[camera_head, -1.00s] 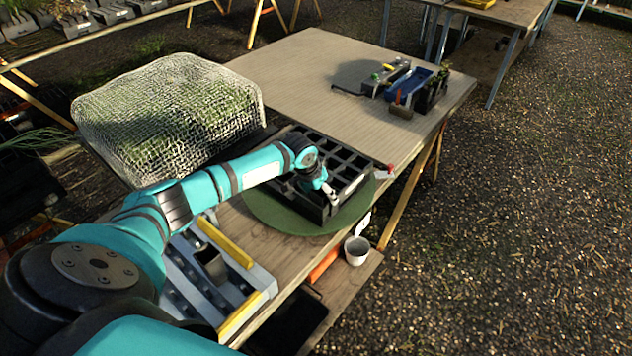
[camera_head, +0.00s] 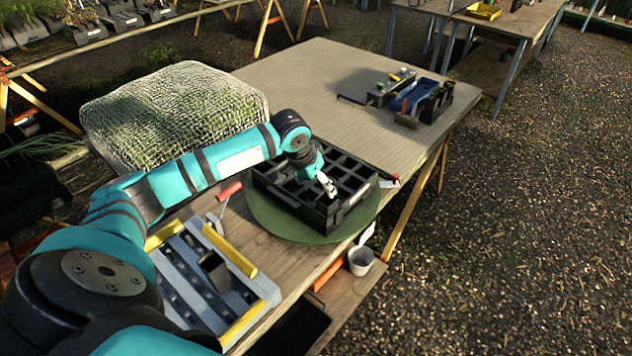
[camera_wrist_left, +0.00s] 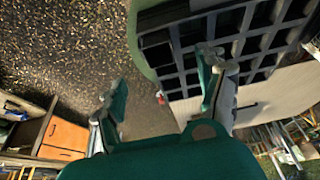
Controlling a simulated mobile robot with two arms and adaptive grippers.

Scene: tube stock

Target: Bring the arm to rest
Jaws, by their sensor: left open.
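My left arm reaches in from the left in the head view. My left gripper (camera_head: 328,187) is above the near part of a black compartment tray (camera_head: 352,200). In the left wrist view the left gripper (camera_wrist_left: 165,95) has its two fingers spread wide with nothing between them. The same tray (camera_wrist_left: 185,62) shows there behind one finger. The tray sits on a round green mat (camera_head: 270,226) on the wooden table. My right gripper is in neither view.
A mesh-covered dome (camera_head: 175,112) stands left of the tray. A grey rack with yellow bars (camera_head: 262,292) lies at the near edge. A white cup (camera_head: 361,261) stands below the mat. A blue bin (camera_head: 411,94) and other items are at the far right. The table's far half (camera_head: 310,85) is mostly clear.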

